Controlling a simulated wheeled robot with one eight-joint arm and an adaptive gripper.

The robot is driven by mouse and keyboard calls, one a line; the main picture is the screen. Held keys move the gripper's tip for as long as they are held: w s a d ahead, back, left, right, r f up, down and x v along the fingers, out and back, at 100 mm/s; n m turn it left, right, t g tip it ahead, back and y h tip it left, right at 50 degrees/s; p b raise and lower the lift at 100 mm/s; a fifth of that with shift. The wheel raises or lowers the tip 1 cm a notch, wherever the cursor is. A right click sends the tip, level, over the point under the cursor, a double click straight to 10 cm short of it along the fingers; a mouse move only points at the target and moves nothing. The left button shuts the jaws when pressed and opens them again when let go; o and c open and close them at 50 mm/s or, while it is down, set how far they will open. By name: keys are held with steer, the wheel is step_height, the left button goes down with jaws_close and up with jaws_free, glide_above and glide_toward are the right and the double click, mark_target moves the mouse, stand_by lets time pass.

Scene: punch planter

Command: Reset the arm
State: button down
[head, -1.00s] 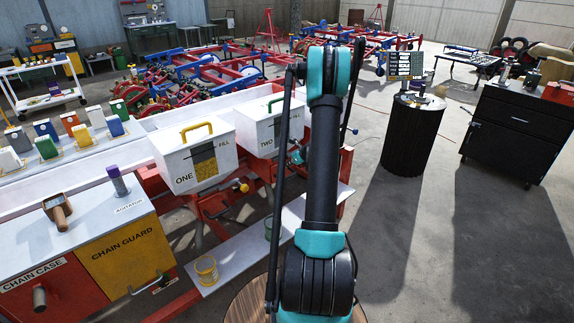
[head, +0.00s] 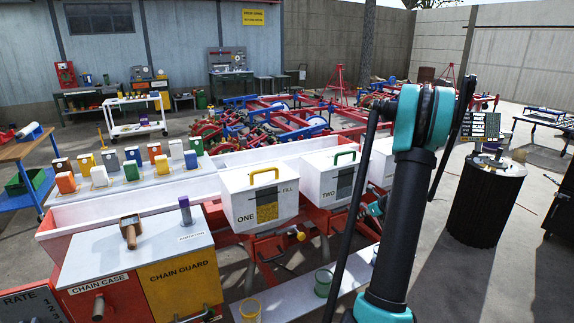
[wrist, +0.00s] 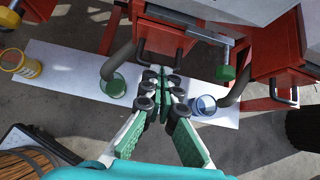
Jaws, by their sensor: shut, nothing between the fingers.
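My gripper (wrist: 165,88) shows in the wrist view with its green-padded fingers together at the tips and nothing between them. It hangs above a pale board on the floor side of the planter, between a green cup (wrist: 113,86) and a blue cup (wrist: 204,104). It touches neither cup in that view. In the head view my arm rises at the right of centre and hides most of the gripper.
White hoppers one (head: 259,200) and two (head: 333,184) stand on the red planter. A yellow cup (wrist: 21,64) stands on the board (wrist: 70,75). A black drum (head: 485,205) stands at right. Open concrete floor lies between the planter and drum.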

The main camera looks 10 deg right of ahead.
steer(key=s+a+r+n+g+h, duration=0.1)
steer(key=s+a+r+n+g, duration=0.35)
steer(key=s+a+n, duration=1.15)
steer(key=s+a+n+h, duration=0.1)
steer(key=s+a+n, duration=0.2)
steer(key=s+n, duration=0.4)
steer(key=s+a+n+h, duration=0.1)
steer(key=s+a+n, duration=0.3)
steer(key=s+n, duration=0.4)
steer(key=shift+s+a+f, duration=0.3)
steer(key=shift+s+f, duration=0.05)
steer(key=shift+s, duration=0.75)
steer(key=shift+t, duration=0.25)
